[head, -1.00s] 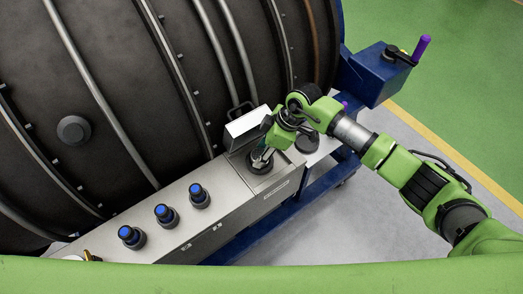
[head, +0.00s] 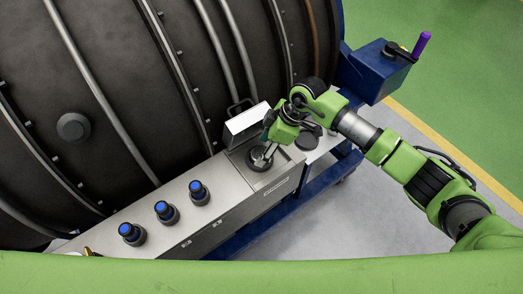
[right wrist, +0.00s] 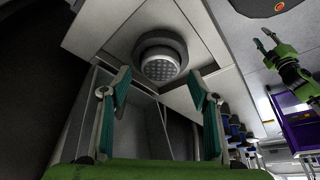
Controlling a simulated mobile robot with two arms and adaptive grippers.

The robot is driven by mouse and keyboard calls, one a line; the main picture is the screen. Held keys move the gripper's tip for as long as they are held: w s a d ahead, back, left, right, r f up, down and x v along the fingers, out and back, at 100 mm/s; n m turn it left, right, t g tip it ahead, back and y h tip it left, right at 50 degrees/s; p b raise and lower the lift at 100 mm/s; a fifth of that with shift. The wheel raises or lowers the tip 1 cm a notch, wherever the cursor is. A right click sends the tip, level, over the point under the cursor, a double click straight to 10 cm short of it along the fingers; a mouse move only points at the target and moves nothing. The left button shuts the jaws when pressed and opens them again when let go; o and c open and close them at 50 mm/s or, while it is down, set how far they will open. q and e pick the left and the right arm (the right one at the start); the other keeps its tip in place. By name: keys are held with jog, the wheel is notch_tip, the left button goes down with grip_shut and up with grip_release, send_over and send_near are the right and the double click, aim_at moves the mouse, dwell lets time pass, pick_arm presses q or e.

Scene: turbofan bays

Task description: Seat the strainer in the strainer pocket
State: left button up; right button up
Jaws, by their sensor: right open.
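The strainer (right wrist: 160,65), a dark round body with a perforated grey face, stands in the strainer pocket (right wrist: 118,50), the square recess in the metal box. In the head view the strainer (head: 256,163) shows as a dark ring in the pocket (head: 281,166); I cannot tell how deep it sits. My right gripper (head: 267,153) is over it, pointing down. In the right wrist view its two fingers (right wrist: 160,88) are spread and empty, with the strainer beyond and between them, apart from them. A green gripper, apparently my left, shows small at the right wrist view's right edge (right wrist: 267,44).
A raised lid (head: 246,124) stands behind the pocket, close to the big dark engine casing (head: 110,130). Three blue-topped caps (head: 165,211) stand along the metal box to the left. A dark disc (head: 303,143) and a blue box with a purple handle (head: 378,70) are to the right.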

jog(key=b+v, duration=0.2)
jog(key=v, duration=0.8)
jog(key=shift+d, duration=0.1)
jog(key=shift+s+f, duration=0.1)
